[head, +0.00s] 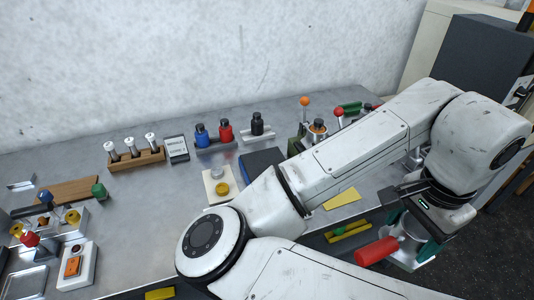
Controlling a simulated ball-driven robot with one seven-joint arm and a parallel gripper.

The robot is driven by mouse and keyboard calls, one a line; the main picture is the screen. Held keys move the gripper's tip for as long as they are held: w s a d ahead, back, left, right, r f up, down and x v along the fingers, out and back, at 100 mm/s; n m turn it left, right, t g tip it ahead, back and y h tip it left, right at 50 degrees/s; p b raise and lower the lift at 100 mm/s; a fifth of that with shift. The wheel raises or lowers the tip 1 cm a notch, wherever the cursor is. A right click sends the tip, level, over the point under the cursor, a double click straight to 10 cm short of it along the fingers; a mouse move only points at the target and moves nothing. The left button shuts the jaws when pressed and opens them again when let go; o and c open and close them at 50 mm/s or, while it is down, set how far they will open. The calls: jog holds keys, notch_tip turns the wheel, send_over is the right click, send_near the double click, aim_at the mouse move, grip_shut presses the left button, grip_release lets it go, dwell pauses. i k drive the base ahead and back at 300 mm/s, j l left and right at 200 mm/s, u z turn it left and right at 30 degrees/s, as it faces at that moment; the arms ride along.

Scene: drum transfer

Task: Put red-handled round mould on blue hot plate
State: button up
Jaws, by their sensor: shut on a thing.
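The red-handled round mould (377,250) is at the lower right, its red handle pointing left and its grey metal body partly hidden by my gripper. My gripper (413,234), with green fingers, is shut on the mould near the front right edge of the bench. What lies directly under the mould is hard to tell. A dark blue flat block (261,161), which looks like the blue hot plate, lies mid-bench, left of my forearm and well apart from my gripper. Its top looks bare where visible; my arm may hide part of its right side.
A white plate with a yellow knob (221,188) lies left of the blue block. Blue (201,135), red (225,131) and black (257,124) bottles stand behind. Orange-knobbed (305,101) and red-knobbed levers stand beyond my forearm. A yellow sheet (342,199) lies on the bench.

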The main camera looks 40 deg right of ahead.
aim_at(258, 165)
jog(key=i, duration=1.05)
